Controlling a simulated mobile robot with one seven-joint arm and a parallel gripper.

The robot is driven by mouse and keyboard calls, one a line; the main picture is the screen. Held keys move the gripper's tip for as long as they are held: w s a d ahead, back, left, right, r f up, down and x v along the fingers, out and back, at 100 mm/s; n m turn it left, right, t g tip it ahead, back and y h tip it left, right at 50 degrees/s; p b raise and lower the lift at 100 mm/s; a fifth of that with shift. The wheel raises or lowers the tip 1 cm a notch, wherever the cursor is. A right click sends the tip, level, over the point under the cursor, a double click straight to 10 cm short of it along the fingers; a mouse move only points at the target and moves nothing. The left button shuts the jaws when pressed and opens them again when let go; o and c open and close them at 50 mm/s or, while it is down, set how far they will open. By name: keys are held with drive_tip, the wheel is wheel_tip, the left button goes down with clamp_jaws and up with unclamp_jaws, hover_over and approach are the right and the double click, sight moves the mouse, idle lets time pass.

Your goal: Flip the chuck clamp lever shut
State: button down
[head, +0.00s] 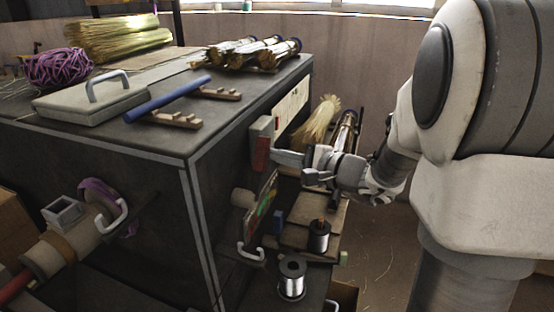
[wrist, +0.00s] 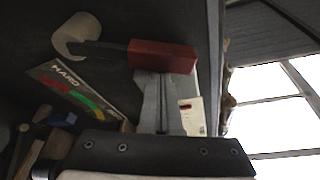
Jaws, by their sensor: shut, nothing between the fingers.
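The clamp lever's red grip (head: 262,155) is on the side of the dark bench in the head view. In the wrist view the red grip (wrist: 165,57) sits at the end of a dark bar that runs left to a round beige hub (wrist: 76,34). My gripper (head: 276,156) is shut and empty, its tips right by the red grip. In the wrist view my gripper (wrist: 152,75) points at the lower edge of the grip; I cannot tell whether it touches. The grip hides what lies behind it.
A coloured gauge plate (head: 263,204) marked HARD is below the lever. Wire spools (head: 292,279) stand on low shelves beneath. The bench top (head: 165,150) carries a blue rod (head: 167,99), a lidded box (head: 90,103) and broom bundles. Open floor lies to the right.

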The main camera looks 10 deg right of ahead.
sight(265, 157)
drive_tip(key=shift+s+a+b, duration=0.15)
drive_tip(key=shift+a+b, duration=0.05)
drive_tip(key=shift+b, duration=0.4)
drive_tip(key=n+b, duration=0.1)
drive_tip(key=b, duration=0.1)
drive_tip(key=s+a+n+b, duration=0.1)
drive_tip(key=b, duration=0.2)
drive_tip(key=s+n+t+b, duration=0.1)
drive_tip(key=b, duration=0.2)
drive_tip(key=shift+s+a+r+y, duration=0.15)
drive_tip(key=shift+a+r+y, duration=0.15)
drive_tip(key=shift+r, duration=0.1)
drive_tip(key=s+b, duration=0.1)
drive_tip(key=s+a+b, duration=0.1)
drive_tip(key=b, duration=0.1)
drive_tip(key=s+a+b, duration=0.1)
drive_tip(key=shift+r+b, duration=0.35)
drive_tip(key=shift+b, duration=0.05)
drive_tip(key=s+b, duration=0.1)
drive_tip(key=s+a+b, duration=0.1)
drive_tip(key=b, duration=0.1)
drive_tip(key=shift+s+a+f, duration=0.15)
drive_tip(key=shift+a, duration=0.1)
drive_tip(key=shift+s+a+f, duration=0.1)
drive_tip(key=shift+a+f, duration=0.05)
